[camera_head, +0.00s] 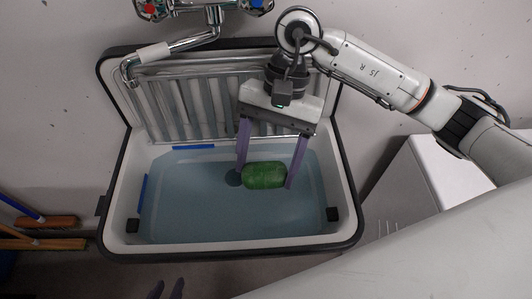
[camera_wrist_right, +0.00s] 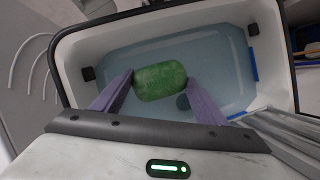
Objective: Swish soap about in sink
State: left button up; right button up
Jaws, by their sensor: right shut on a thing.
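A green bar of soap (camera_head: 264,175) is in the sink (camera_head: 119,205), over the blue water (camera_head: 190,205). My right gripper (camera_head: 264,180) reaches down from the back right and is shut on the soap, one purple finger at each end. In the right wrist view the soap (camera_wrist_right: 160,81) sits between the two fingertips (camera_wrist_right: 160,80). How deep the soap is in the water I cannot tell. The dark drain (camera_head: 233,178) shows just left of the soap. My left gripper (camera_head: 167,290) shows only as purple fingertips at the bottom edge, in front of the sink.
A metal tap (camera_head: 160,50) with red and blue knobs hangs over the sink's back left. A ribbed metal panel (camera_head: 180,105) stands at the back. Brooms (camera_head: 45,222) lie at the left. A white cabinet (camera_head: 400,185) stands right. The sink's left half is free.

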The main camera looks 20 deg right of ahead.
notch_tip(320, 180, down, 4)
jog(key=shift+r+b, duration=0.1)
jog(key=shift+b, duration=0.45)
jog(key=b, duration=0.3)
send_over(263, 212)
jog(key=w+d, duration=0.1)
notch_tip(263, 212, down, 6)
jog(key=shift+w+d+r, duration=0.1)
notch_tip(263, 212, down, 3)
jog(key=shift+r+b, duration=0.15)
jog(key=shift+b, duration=0.4)
jog(key=shift+f+b, duration=0.55)
jog(key=shift+b, duration=0.1)
jog(key=shift+f, duration=0.2)
